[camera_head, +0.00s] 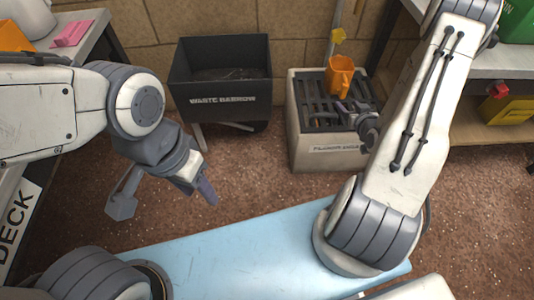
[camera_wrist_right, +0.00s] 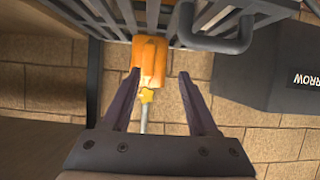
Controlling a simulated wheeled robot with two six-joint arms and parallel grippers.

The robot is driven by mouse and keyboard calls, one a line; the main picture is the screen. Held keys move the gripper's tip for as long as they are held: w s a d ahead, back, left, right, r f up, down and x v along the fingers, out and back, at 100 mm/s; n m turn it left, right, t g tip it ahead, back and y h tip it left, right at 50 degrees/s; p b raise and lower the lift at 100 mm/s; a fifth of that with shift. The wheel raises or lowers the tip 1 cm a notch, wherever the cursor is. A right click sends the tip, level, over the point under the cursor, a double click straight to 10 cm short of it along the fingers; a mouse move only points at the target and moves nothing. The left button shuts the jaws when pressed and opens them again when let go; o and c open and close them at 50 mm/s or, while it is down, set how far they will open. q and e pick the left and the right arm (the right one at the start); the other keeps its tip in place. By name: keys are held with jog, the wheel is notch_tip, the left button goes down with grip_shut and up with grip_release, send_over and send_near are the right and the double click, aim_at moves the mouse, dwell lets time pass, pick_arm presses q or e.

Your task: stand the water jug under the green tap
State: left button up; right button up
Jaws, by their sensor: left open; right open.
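The orange water jug (camera_head: 341,76) stands upright on a dark slatted grate (camera_head: 312,100) at the back. A yellow tap (camera_head: 338,35) on a pipe is right above the jug; I see no green tap. The right wrist view is turned over and shows the jug (camera_wrist_right: 151,58) with the yellow tap (camera_wrist_right: 146,95) below it in the picture. My right gripper (camera_head: 350,110) is open and empty, just in front of the jug; the jug lies beyond its fingertips (camera_wrist_right: 160,75). My left gripper (camera_head: 207,192) hangs over the floor, away from the jug.
A black waste barrow (camera_head: 221,72) stands left of the grate's pale box. A light blue surface (camera_head: 230,245) lies in front. Shelves with a yellow bin (camera_head: 508,110) are at the right, and a pink item (camera_head: 72,34) lies on the left bench. Brown floor between is clear.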

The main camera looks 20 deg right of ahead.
jog(key=w+a+r+n, duration=0.1)
jog(key=a, duration=0.1)
jog(key=w+a+r+g+y, duration=0.1)
jog(key=a, duration=0.2)
jog(key=w+a+r+n+g, duration=0.1)
jog(key=w+a, duration=0.1)
jog(key=a, duration=0.1)
jog(key=shift+w+n+y, duration=0.1)
jog(key=shift+n+y, duration=0.2)
jog(key=shift+y, duration=0.1)
jog(key=s+a+r+n+g+y, duration=0.1)
jog(key=s+a+r+g, duration=0.15)
jog(key=a, duration=0.55)
jog(key=s+a+r+n+g, duration=0.15)
jog(key=a+r, duration=0.25)
jog(key=a, duration=0.4)
jog(key=s+a+r+n+g, duration=0.1)
jog(key=s+a, duration=0.3)
jog(key=s, duration=0.4)
jog(key=s+a+r+n+g, duration=0.1)
jog(key=s+a+r+g, duration=0.2)
jog(key=s, duration=0.5)
jog(key=s+a+r+n+g, duration=0.2)
jog(key=s+a+r, duration=0.2)
jog(key=s, duration=0.4)
jog(key=shift+s+a+r+g+y, duration=0.2)
jog(key=shift+a+g+y, duration=0.15)
jog(key=shift+a, duration=0.55)
